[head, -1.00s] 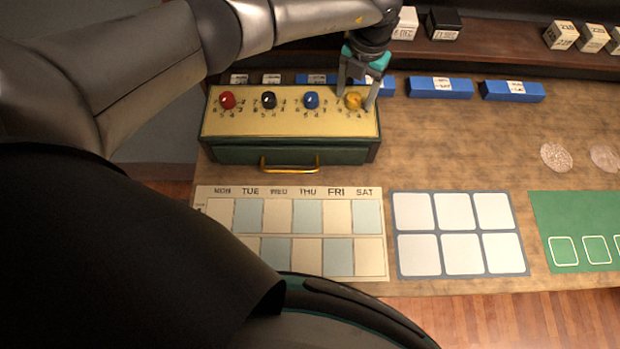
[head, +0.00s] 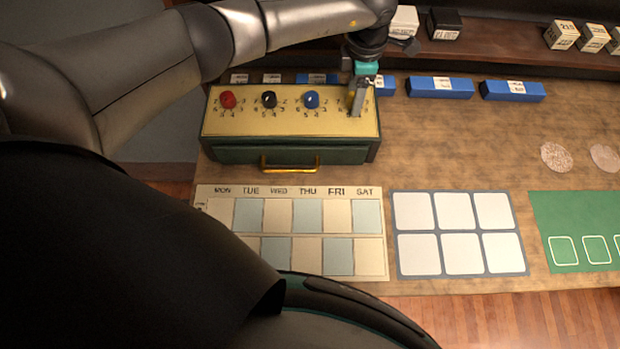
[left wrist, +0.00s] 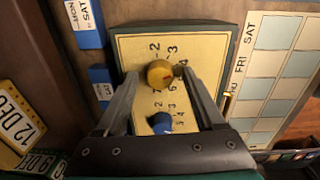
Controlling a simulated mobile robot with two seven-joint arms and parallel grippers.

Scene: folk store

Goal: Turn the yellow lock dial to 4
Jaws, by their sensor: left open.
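The yellow lock dial (left wrist: 160,73) sits on the cream top plate of a dark green lock box (head: 290,153), at the right end of a row of dials. In the left wrist view it lies between the two fingers of my open left gripper (left wrist: 160,75), with a gap visible on at least the left side. A small reddish mark shows on the dial, toward its right side in that view. Printed numbers ring it; some are covered by the fingers. In the head view my left gripper (head: 358,95) points down over the dial and hides most of it.
Red (head: 228,99), black (head: 268,99) and blue (head: 311,99) dials stand left of the yellow one. A brass handle (head: 289,165) is on the box front. Blue blocks (head: 440,88) lie behind and right. A calendar mat (head: 290,275) and card grid (head: 460,278) lie in front.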

